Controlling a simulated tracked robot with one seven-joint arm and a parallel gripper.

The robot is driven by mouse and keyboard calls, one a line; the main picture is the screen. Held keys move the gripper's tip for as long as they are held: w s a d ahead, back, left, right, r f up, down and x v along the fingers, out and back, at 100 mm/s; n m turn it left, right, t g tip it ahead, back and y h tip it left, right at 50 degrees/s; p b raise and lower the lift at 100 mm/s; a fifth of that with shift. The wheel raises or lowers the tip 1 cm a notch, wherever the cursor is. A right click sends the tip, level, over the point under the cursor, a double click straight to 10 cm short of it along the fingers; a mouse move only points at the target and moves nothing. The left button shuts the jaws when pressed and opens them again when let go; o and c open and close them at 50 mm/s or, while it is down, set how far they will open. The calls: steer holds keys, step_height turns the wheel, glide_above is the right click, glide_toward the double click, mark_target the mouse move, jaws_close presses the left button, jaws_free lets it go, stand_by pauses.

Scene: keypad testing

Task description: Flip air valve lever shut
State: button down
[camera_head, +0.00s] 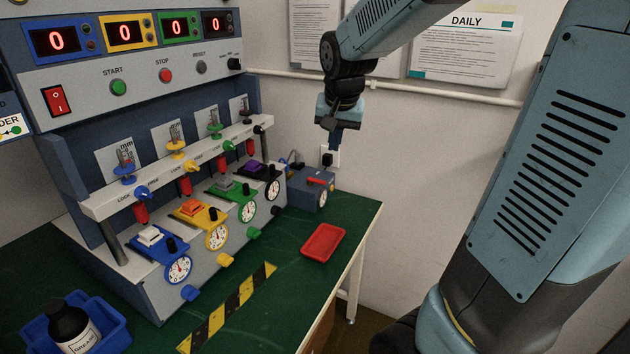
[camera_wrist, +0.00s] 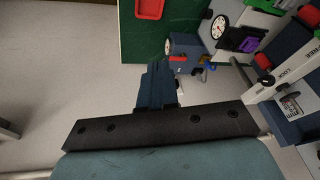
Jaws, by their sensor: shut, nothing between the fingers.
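The air valve lever is a small red bar (camera_head: 316,181) on top of a blue-grey box (camera_head: 308,197) at the right end of the test bench. In the wrist view the red lever (camera_wrist: 177,59) lies along the near side of the box (camera_wrist: 187,43), just right of my fingertips. My gripper (camera_head: 333,148) hangs pointing down above and slightly right of the box, apart from it. In the wrist view my gripper (camera_wrist: 157,66) is shut and empty, its dark blue fingers together. Whether the fingers touch anything is not seen; a gap shows in the head view.
The tester (camera_head: 200,270) with coloured stations stands left of the box. A red tray (camera_head: 323,242) lies on the green tabletop (camera_head: 290,262) in front. A wall socket (camera_head: 330,157) with a plug is behind my gripper. A blue bin (camera_head: 112,325) holds a dark bottle.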

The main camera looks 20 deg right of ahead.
steer(key=w+a+f+m+h, duration=0.2)
steer(key=w+f+m, duration=0.2)
steer(key=w+f, duration=1.1)
steer(key=w, duration=0.3)
steer(key=shift+w+a+f+g+h, duration=0.3)
steer(key=shift+a+g+h, duration=0.05)
steer(key=shift+g+h, duration=0.05)
steer(key=x, duration=0.7)
steer(key=w+d+x, duration=0.1)
steer(key=x, duration=0.2)
steer(key=shift+w+d, duration=0.15)
steer(key=shift+d, duration=0.1)
steer(key=shift+w+d, duration=0.65)
steer(key=shift+w, duration=0.1)
steer(key=shift+a, duration=0.15)
